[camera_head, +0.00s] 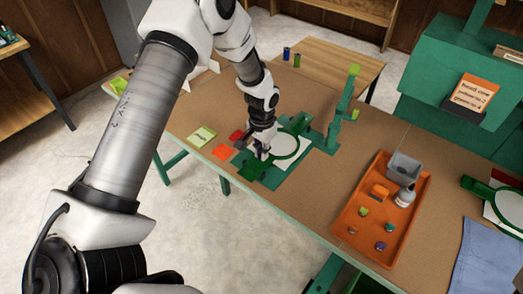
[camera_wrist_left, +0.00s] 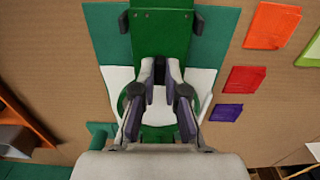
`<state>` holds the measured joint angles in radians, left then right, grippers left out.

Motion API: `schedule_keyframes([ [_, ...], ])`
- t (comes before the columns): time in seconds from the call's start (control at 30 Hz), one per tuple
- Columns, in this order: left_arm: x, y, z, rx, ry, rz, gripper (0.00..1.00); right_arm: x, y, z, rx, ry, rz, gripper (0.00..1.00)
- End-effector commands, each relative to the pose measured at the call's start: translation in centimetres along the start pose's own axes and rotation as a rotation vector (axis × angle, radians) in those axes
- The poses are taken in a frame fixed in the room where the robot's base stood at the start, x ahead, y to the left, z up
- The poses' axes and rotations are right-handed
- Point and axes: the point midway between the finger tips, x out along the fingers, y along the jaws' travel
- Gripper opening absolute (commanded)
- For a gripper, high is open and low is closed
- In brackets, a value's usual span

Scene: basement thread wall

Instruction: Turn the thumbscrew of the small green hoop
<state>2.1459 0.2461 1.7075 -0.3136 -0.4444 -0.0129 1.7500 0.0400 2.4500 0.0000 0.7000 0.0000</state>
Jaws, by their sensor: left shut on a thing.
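The small green hoop (camera_head: 296,139), a green ring around white cloth, lies at the middle of the bench with a green block (camera_head: 252,170) at its near side. In the left wrist view the green block (camera_wrist_left: 161,35) is at the top and the white cloth (camera_wrist_left: 118,80) lies under the fingers. My left gripper (camera_head: 262,153) points down at the near edge of the hoop. In the left wrist view its fingers (camera_wrist_left: 160,80) are closed in by the block, on what seems to be the thumbscrew, which the fingers mostly hide. My right gripper is in neither view.
An orange tray (camera_head: 405,222) with spools and a grey bin stands to the right. A green post (camera_head: 341,105) rises just behind the hoop. Coloured cards (camera_head: 222,152) lie to the left. Another green hoop (camera_head: 487,190) is at the right edge. Brown bench top is clear in front.

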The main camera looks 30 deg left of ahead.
Motion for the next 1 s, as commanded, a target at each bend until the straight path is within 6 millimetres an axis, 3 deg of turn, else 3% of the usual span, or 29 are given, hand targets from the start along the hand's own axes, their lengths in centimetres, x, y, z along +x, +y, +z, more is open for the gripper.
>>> schedule_keyframes([
  [0.37, 0.0, 0.0, -0.1, 0.004, 0.005, -0.001, 0.0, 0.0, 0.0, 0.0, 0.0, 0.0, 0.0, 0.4],
  [0.4, 0.0, 0.0, -0.1, 0.004, 0.005, -0.001, 0.22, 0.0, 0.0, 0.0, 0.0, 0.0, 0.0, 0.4],
  [0.47, 0.0, 0.0, -0.1, 0.004, 0.004, -0.001, 0.38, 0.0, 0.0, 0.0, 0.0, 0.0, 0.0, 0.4],
  [0.8, -0.4, 0.0, -0.1, 0.003, 0.003, 0.0, 0.38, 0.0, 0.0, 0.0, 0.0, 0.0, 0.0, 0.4],
  [1.0, -4.1, 0.0, -0.2, 0.003, 0.006, 0.0, 0.38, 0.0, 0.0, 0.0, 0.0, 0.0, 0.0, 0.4],
])
